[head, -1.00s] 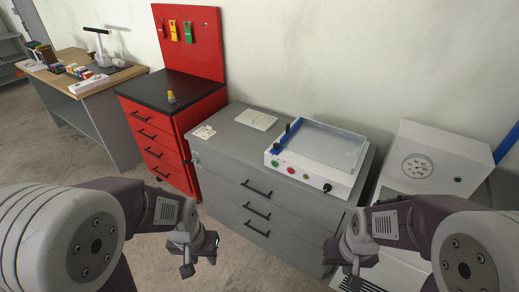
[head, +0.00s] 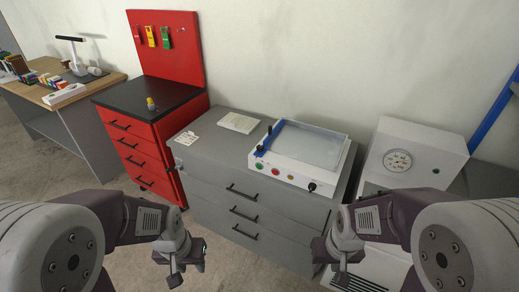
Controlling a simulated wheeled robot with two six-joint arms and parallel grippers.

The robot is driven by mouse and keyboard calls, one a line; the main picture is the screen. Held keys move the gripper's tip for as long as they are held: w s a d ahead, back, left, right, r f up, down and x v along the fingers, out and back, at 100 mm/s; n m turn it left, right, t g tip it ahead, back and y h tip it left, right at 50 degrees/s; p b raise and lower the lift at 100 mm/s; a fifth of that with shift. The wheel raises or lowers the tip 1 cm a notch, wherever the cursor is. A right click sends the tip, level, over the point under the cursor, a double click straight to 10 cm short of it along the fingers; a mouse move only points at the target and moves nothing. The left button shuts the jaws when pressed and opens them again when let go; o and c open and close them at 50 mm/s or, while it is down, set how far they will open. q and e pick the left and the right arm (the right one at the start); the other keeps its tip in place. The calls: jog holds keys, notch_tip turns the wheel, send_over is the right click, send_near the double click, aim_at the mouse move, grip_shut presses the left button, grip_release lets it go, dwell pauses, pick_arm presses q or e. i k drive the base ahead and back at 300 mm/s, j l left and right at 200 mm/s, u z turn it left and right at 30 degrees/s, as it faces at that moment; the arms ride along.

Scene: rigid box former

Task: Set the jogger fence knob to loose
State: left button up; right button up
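The jogger (head: 299,150) is a white box with a clear tray top and a blue fence (head: 265,138) along its left side. It stands on the grey drawer cabinet (head: 207,145). Its front has green, red and amber buttons and a black knob (head: 312,187) at the right end. Two small black knobs stand at the fence; which one is the fence knob, and its setting, I cannot tell. My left gripper (head: 187,268) hangs in front of the cabinet, well short of the jogger. My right gripper (head: 337,265) is in front of the cabinet's right end. Neither visibly holds anything; finger gaps are unclear.
A white machine with a round dial (head: 398,160) stands right of the cabinet. A red drawer unit (head: 140,150) with a black top and a red tool panel (head: 166,45) stands left. A wooden bench (head: 104,88) is at the far left. A pale flat item (head: 239,123) lies beside the jogger.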

aim_at(261, 148)
jog(key=i+l+u, duration=0.2)
jog(key=i+u, duration=0.25)
jog(key=i+l+u, duration=0.25)
jog(key=u, duration=0.2)
jog(key=i+l+u, duration=0.4)
jog(key=k+l, duration=0.05)
jog(key=k, duration=0.05)
